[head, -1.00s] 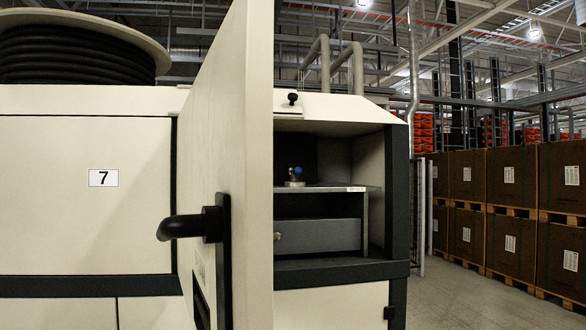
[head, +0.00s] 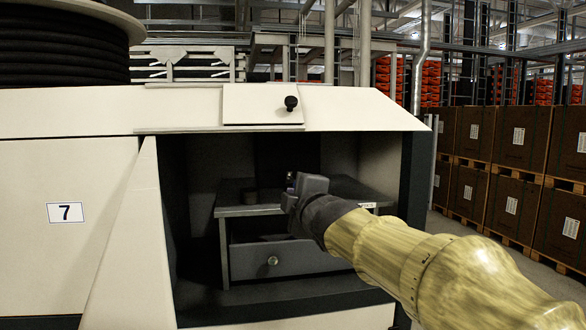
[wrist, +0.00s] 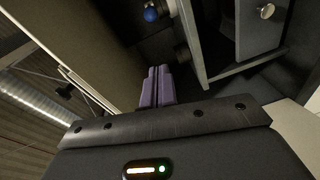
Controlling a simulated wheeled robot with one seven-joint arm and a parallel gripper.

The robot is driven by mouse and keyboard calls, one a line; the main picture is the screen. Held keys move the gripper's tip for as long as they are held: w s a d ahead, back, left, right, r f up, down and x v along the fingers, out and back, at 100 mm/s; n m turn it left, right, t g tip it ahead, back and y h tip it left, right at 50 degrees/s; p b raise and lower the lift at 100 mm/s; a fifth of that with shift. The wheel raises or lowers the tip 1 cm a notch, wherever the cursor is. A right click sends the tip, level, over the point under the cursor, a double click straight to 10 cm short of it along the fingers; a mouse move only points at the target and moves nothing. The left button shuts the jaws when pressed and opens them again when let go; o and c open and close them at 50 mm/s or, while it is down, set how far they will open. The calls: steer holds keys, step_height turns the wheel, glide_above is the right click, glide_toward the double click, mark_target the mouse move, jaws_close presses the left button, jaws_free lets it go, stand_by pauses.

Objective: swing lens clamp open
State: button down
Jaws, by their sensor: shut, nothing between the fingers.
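My gripper (head: 291,184) is inside the open cabinet bay, just above the grey shelf. In the wrist view its purple fingers (wrist: 156,72) are shut against each other with nothing between them. A round blue knob (wrist: 152,12) lies beyond the fingertips at the top of the wrist view, apart from them. I cannot clearly make out the lens clamp; my gripper covers part of the shelf.
The grey shelf (head: 235,211) has a drawer (head: 300,258) with a round knob below it. A flap (head: 250,103) with a black knob is above the bay. A cream panel (head: 130,250) stands at the bay's left edge. Stacked boxes (head: 500,150) are far right.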

steer(key=w+a+p, duration=0.1)
steer(key=w+p, duration=0.7)
steer(key=w, duration=0.3)
steer(key=shift+a+f, duration=0.15)
steer(key=shift+f, duration=0.25)
steer(key=shift+w, duration=0.1)
stand_by(0.3)
